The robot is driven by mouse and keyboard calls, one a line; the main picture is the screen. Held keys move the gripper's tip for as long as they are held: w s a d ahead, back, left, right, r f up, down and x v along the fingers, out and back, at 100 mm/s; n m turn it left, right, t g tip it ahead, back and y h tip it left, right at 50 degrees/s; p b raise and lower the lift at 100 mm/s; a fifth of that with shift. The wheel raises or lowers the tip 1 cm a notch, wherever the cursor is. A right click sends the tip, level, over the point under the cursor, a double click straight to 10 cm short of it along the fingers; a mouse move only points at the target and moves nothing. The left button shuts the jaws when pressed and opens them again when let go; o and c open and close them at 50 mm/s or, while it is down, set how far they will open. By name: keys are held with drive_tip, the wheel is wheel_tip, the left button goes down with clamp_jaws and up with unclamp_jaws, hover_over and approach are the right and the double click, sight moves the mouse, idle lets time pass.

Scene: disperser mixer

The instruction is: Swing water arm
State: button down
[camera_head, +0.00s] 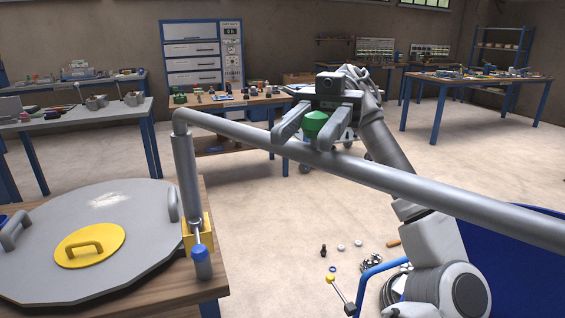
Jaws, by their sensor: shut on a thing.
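The water arm is a long grey pipe (420,190). It bends at the top of an upright post (187,175) and runs across the picture to the right edge. A green knob (315,123) stands on the pipe. My gripper (307,136) is shut on the green knob, with one finger on each side of it. The post rises from a yellow bracket (199,236) beside a round grey lid (125,205) on a wooden table. The pipe's far right end is outside the picture.
The lid has a yellow hatch (88,246) and grey handles. A blue-capped valve (201,262) is at the table corner. A blue bin (520,245) and a yellow-knobbed lever (331,279) are at lower right. Small parts lie on the floor. Workbenches stand behind.

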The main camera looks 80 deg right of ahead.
sight(332, 111)
drive_tip(key=s+d+n+g+b, duration=0.1)
drive_tip(key=s+d+g+b, duration=0.1)
drive_tip(key=d+b, duration=0.1)
drive_tip(key=shift+s+d+r+n, duration=0.1)
drive_tip(key=shift+s+d+n, duration=0.05)
drive_tip(key=shift+d+n, duration=0.2)
drive_tip(key=shift+s+d+n+g+y+b, duration=0.2)
drive_tip(key=shift+s+d+g+b, duration=0.1)
drive_tip(key=shift+d+g, duration=0.15)
drive_tip(key=shift+s+d+n+g+y+b, duration=0.15)
drive_tip(key=shift+s+d+g+b, duration=0.1)
drive_tip(key=shift+d+g, duration=0.15)
drive_tip(key=shift+f, duration=0.2)
drive_tip(key=c, duration=0.5)
unclamp_jaws()
drive_tip(key=shift+d, duration=0.1)
drive_tip(key=shift+r, duration=0.1)
drive_tip(key=s+a+r+p, duration=0.5)
drive_tip(key=s+a+r, duration=0.2)
drive_tip(key=a+r, duration=0.2)
drive_tip(key=shift+s+r, duration=0.3)
drive_tip(key=shift+r, duration=0.65)
